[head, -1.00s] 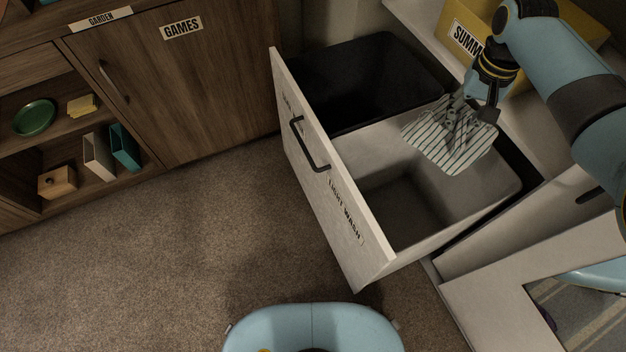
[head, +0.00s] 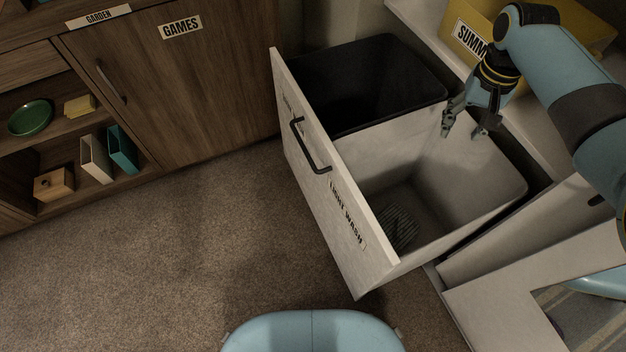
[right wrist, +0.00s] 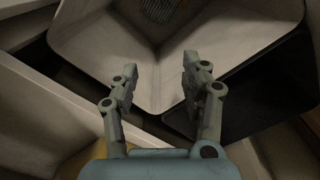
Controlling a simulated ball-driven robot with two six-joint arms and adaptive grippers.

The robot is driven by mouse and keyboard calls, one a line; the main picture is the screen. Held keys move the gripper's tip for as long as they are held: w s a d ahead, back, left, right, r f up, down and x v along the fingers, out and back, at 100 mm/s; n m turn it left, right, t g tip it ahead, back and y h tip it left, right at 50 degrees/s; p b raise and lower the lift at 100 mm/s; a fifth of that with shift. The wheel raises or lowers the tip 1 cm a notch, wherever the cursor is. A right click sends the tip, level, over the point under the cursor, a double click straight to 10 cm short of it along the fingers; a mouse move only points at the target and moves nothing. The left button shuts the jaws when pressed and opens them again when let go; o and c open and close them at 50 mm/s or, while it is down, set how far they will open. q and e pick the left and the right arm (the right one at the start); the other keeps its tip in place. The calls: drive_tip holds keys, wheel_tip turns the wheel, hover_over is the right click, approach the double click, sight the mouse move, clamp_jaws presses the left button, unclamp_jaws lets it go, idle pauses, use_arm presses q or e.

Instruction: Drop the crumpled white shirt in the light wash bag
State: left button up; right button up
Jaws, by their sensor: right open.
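My right gripper (head: 465,133) is open and empty above the rear part of the light bin, apart from the shirt. Its two spread fingers also show in the right wrist view (right wrist: 158,85). My left gripper is not in view.
A black bin (head: 370,75) stands beside the light one in the same pulled-out drawer. A yellow box (head: 545,40) with a partly hidden label sits behind my right gripper. Wooden cabinets (head: 190,90) stand at the left. The carpet (head: 200,250) between is clear.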

wheel_tip(320, 180, up, 12)
idle(0.4)
drive_tip(key=shift+f, duration=0.1)
